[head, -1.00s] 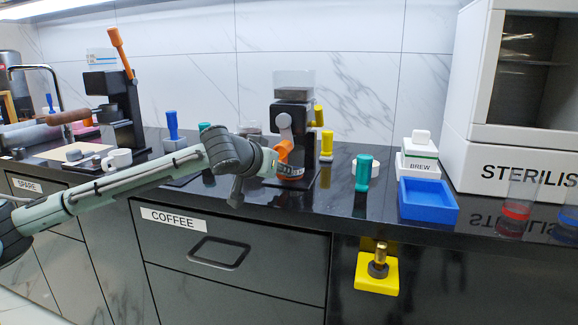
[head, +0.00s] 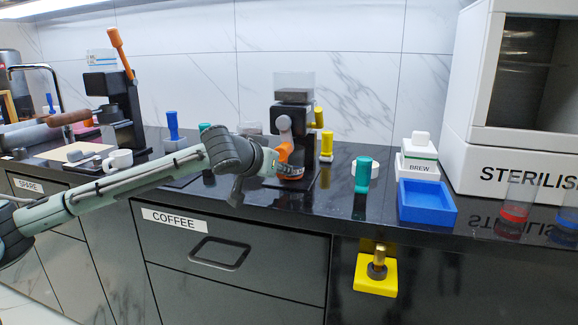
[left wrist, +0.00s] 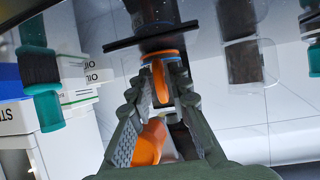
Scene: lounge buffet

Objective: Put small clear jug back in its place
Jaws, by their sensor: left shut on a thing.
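My left gripper (head: 280,168) is at the front of the black grinder (head: 292,112) on the counter. It is shut on an orange handle, which shows between the fingers in the left wrist view (left wrist: 158,82). The handle appears to belong to the small clear jug, whose orange base ring (head: 291,177) shows low at the grinder, just above its dark base plate. The jug's clear wall is hard to make out, and the fingers hide part of it. I cannot tell whether the jug touches the plate. My right gripper is not in view.
Right of the grinder stand a yellow-handled tool (head: 327,146), a teal-handled brush (head: 362,174) and a blue tray (head: 427,201). Clear containers with red (head: 515,214) and blue bases stand before the steriliser (head: 520,150). The counter's front edge is close below the gripper.

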